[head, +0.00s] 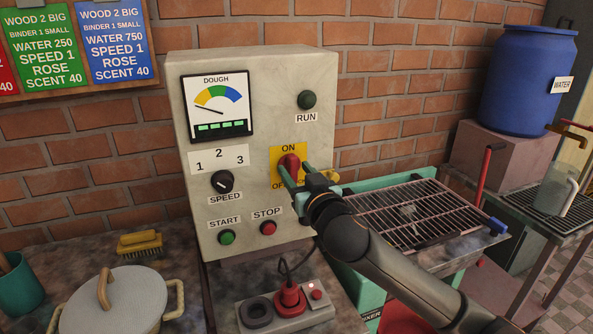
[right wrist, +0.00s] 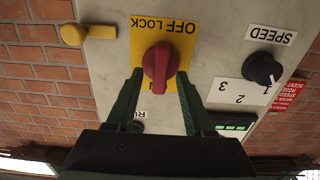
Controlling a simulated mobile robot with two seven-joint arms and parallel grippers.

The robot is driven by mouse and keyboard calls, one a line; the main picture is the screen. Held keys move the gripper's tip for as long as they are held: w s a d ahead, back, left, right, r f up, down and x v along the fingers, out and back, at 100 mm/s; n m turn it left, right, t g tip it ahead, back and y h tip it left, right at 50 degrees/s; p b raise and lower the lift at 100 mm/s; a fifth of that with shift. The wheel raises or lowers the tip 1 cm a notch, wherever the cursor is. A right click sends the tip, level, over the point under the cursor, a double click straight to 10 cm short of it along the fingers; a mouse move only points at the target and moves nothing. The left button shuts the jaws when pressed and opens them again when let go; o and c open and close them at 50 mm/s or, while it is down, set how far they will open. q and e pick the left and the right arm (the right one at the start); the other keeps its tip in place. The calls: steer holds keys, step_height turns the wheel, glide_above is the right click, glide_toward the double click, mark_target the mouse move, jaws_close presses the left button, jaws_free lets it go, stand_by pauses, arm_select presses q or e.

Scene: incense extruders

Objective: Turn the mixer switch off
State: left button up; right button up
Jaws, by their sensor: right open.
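The mixer switch is a red rotary knob (head: 289,162) on a yellow plate (head: 277,157) on the front of the control box. ON is printed above it and OFF below, partly covered by my gripper. In the right wrist view, upside down, the red knob (right wrist: 160,66) has its grip running roughly up and down, in line with the ON and OFF lettering. My right gripper (head: 297,176) is open, with its green fingertips (right wrist: 160,72) on either side of the knob. I cannot tell whether they touch it. My left gripper is not in view.
The grey control box (head: 252,85) also carries a dough gauge (head: 217,105), RUN lamp (head: 307,100), speed dial (head: 222,182), START button (head: 227,238) and STOP button (head: 268,228). A lidded pot (head: 125,308) stands front left. A wire rack (head: 405,215) lies right of the box.

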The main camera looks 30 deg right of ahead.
jaws_close()
stand_by(0.5)
